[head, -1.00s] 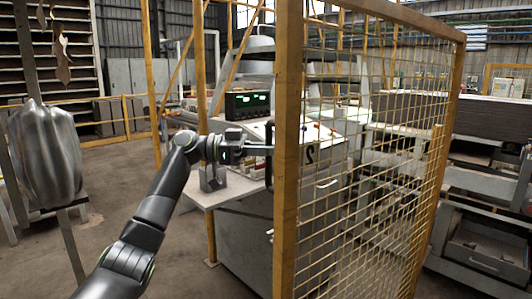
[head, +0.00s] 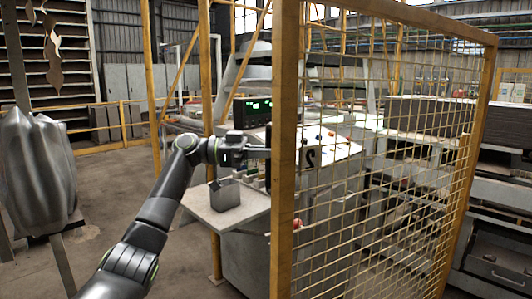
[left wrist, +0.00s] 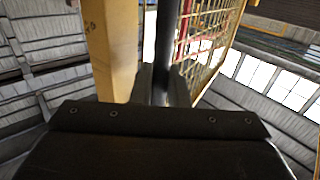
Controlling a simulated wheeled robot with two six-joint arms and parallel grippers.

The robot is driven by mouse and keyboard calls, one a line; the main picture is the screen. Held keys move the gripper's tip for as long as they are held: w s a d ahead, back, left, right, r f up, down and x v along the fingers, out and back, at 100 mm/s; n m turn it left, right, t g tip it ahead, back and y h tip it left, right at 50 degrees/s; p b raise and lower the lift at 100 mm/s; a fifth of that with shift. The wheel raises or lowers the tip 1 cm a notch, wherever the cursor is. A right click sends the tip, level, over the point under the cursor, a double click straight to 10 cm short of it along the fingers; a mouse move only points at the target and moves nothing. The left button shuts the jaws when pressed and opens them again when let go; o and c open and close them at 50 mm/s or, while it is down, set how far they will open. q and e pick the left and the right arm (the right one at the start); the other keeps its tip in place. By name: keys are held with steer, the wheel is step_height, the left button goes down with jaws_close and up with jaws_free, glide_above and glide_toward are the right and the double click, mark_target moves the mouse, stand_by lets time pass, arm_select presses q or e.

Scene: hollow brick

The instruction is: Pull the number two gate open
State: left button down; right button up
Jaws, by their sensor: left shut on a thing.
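The gate is a yellow-framed wire mesh panel (head: 395,175) standing upright at the right of the head view, with its near post (head: 284,230) close to me. My left gripper (head: 258,152) reaches the near post from the left and is shut on the gate's dark upright handle. The handle (left wrist: 167,45) runs between the fingers in the left wrist view, beside the yellow post (left wrist: 112,45). The finger contact is partly hidden in the head view. My right gripper is not in view.
A machine with a green-lit display (head: 252,111) stands behind the gate. A grey box (head: 225,194) sits on a pale table (head: 235,215) behind my left arm. A grey ribbed object (head: 38,170) stands at far left. The floor between is open.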

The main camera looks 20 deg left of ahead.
arm_select(q)
steer(key=c, duration=1.5)
jaws_free()
steer(key=shift+w+d, duration=0.1)
steer(key=shift+d, duration=0.1)
steer(key=b+v, duration=0.3)
steer(key=v, duration=1.4)
steer(key=shift+a, duration=0.2)
steer(key=shift+f, duration=0.1)
